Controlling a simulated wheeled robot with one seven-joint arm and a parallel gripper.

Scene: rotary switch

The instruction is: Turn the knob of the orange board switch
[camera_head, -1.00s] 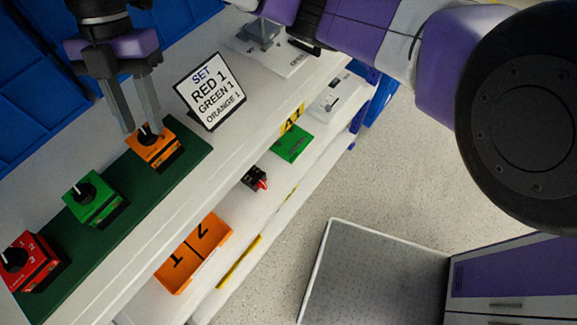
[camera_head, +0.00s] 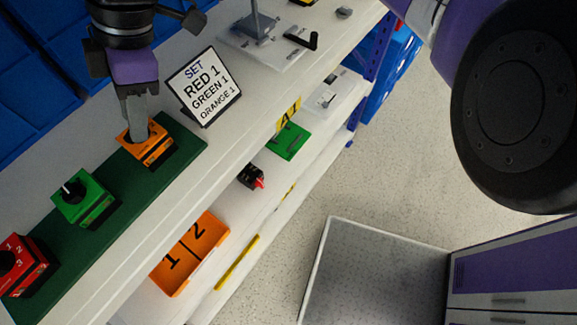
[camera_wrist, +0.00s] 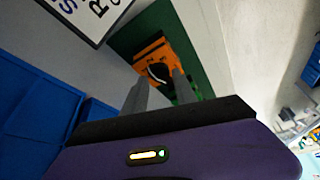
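The orange board switch (camera_head: 148,146) sits at the far end of the green strip, below my gripper (camera_head: 137,133). In the wrist view its orange box (camera_wrist: 168,58) and black knob (camera_wrist: 158,72) show beyond my fingertips. My gripper (camera_wrist: 159,78) is open there, one finger on each side of the knob in the picture, with a gap between. In the head view the fingers reach down to the switch top and hide most of its knob. Whether they touch the knob I cannot tell.
A sign (camera_head: 206,88) reading SET RED 1, GREEN 1, ORANGE 1 stands close right of the switch. The green switch (camera_head: 85,200) and red switch (camera_head: 25,265) share the dark green strip (camera_head: 125,178). Blue bins (camera_head: 20,95) line the back.

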